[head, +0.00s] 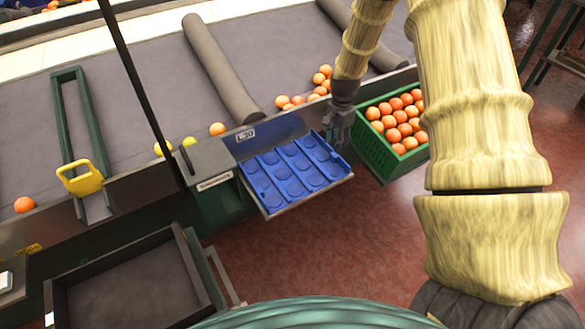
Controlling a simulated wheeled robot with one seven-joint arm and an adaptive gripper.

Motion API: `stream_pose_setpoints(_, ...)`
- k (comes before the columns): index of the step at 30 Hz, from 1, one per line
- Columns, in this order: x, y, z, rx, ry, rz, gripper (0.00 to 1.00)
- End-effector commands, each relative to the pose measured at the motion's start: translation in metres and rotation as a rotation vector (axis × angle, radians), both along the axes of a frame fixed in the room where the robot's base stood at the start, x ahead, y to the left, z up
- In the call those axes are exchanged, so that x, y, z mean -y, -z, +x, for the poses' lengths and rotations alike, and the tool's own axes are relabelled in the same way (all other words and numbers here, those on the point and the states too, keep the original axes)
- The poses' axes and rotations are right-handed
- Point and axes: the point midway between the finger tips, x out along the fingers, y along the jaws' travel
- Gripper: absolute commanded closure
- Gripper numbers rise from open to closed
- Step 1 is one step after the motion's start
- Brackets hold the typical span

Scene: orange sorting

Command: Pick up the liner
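The liner (297,172) is a blue sheet with rows of round hollows, all empty. It lies on a light-edged shelf (300,201) at the front of the sorting line. My gripper (338,143) is dark grey and points down at the liner's far right corner. Its fingers overlap that corner in the picture. I cannot tell whether they touch or grip it, as the fingers are small and dark.
A green crate (394,165) full of oranges stands close right of the liner. A grey box (207,163) is at its left. Loose oranges lie on the belt behind. A dark empty tray (125,285) is at the lower left. Red floor in front is clear.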

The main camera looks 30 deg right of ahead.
Motion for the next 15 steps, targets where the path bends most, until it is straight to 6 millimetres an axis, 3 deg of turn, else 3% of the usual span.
stream_pose_setpoints(6,0.0,0.022,0.0,-0.001,-0.001,0.0,0.61)
stream_pose_setpoints(15,-0.002,0.035,-0.001,-0.001,0.0,0.0,0.61)
